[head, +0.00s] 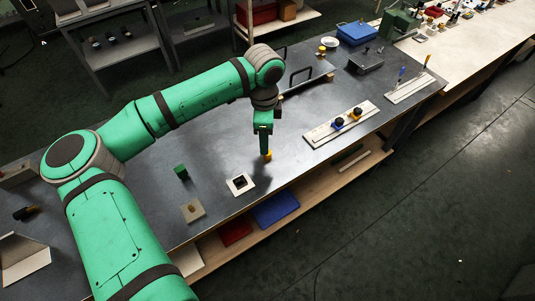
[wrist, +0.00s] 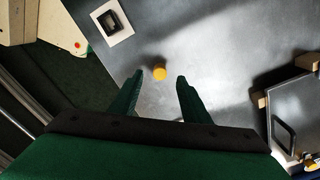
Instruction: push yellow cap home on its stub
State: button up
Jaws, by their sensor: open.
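A small round yellow cap (head: 268,156) is on the dark bench top, just below my gripper (head: 265,148). In the wrist view the yellow cap (wrist: 159,73) lies between the lines of my two green fingers, near their tips. The fingers of my gripper (wrist: 160,80) are apart, with a gap on each side of the cap. The stub under the cap is hidden, and I cannot tell how far down the cap sits.
A white square plate with a dark opening (head: 240,184) lies near the front edge, with a green block (head: 181,172) to its left. A pale board with blue and yellow knobs (head: 318,133) lies to the right. A black-handled panel (head: 318,78) is behind.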

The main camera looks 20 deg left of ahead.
jog(key=shift+w+d+f, duration=0.1)
jog(key=shift+d+f, duration=0.05)
jog(key=shift+f, duration=1.55)
jog(key=shift+d+f, duration=0.1)
jog(key=shift+f, duration=1.6)
grip_shut()
jog(key=shift+r, duration=0.1)
